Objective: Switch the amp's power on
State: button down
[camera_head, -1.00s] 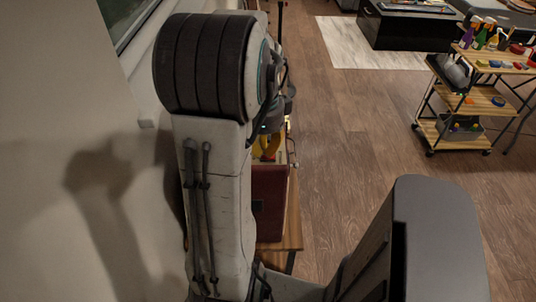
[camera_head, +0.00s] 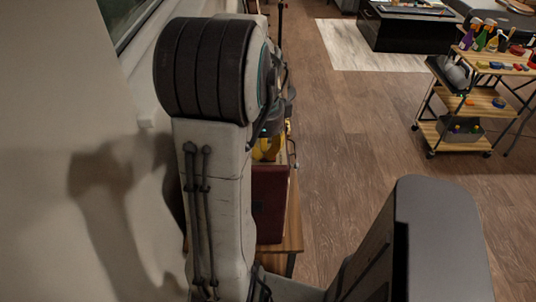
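The likely amp is a dark red box (camera_head: 270,203) on a wooden stand or table (camera_head: 293,225), just right of my arm's upright link. Most of it is hidden behind my arm, and I cannot make out a power switch. Something yellow (camera_head: 266,149) shows just above and behind the box. My gripper is not clearly visible; dark parts of my arm's far end show beside the large joint, close above the yellow item. Whether anything touches the box cannot be told.
A wheeled wooden cart (camera_head: 465,110) with spray bottles and small coloured items stands at the right. A black low table (camera_head: 408,28) and a pale rug (camera_head: 360,48) lie at the back. The wooden floor (camera_head: 350,130) between is clear. A wall (camera_head: 60,180) runs close along the left.

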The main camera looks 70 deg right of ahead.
jog(key=shift+r+p, duration=3)
jog(key=shift+r, duration=0.45)
